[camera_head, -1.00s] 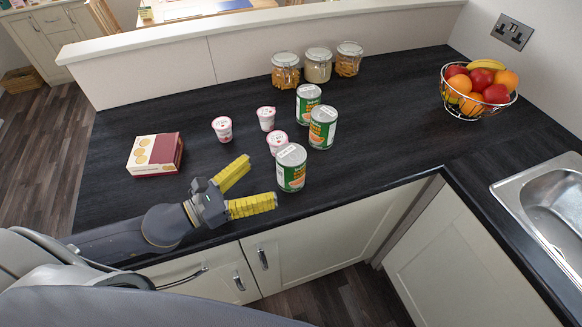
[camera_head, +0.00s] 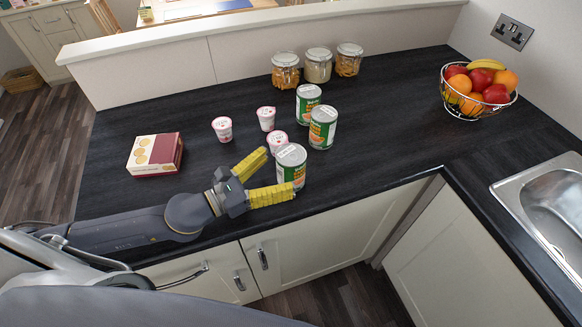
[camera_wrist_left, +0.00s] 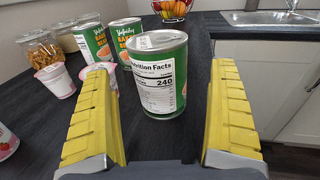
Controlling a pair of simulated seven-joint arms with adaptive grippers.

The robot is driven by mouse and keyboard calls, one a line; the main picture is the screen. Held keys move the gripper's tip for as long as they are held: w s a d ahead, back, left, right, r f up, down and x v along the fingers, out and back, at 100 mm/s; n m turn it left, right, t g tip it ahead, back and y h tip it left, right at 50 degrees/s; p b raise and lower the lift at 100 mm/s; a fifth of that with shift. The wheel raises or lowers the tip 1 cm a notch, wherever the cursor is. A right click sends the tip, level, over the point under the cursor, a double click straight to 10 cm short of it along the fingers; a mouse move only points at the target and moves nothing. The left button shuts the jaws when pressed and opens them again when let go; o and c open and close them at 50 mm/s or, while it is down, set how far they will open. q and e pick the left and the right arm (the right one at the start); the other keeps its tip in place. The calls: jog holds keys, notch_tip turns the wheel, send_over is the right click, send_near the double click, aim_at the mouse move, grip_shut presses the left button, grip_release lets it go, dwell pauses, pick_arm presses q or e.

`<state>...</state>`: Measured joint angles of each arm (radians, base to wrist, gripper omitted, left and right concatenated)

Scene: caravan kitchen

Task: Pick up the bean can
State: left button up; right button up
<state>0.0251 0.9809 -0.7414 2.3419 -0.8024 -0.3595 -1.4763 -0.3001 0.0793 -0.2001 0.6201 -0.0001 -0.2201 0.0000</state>
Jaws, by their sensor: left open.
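Several green-and-white bean cans stand upright on the dark counter. The nearest bean can (camera_head: 291,166) is at the front, by my left gripper (camera_head: 281,172). In the left wrist view this can (camera_wrist_left: 157,75) stands just ahead, between the yellow fingers of my open left gripper (camera_wrist_left: 163,120), with dark counter showing on both sides of it. Two more bean cans, one in the middle (camera_head: 322,127) and one farther back (camera_head: 308,103), stand behind it. The near finger partly hides the front can's lower side in the head view. My right gripper is out of view.
Yogurt pots (camera_head: 222,128) stand behind and left of the front can, one (camera_head: 278,142) close to it. A biscuit box (camera_head: 155,155) lies at left. Storage jars (camera_head: 318,66) line the back. A fruit bowl (camera_head: 478,92) and sink (camera_head: 543,200) are at right.

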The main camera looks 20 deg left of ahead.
aim_at(292, 163)
pick_arm(q)
jog(key=shift+x, duration=2.3)
jog(key=shift+c, duration=0.2)
jog(key=c, duration=1.5)
jog(key=shift+c, duration=0.6)
jog(key=shift+r, duration=0.1)
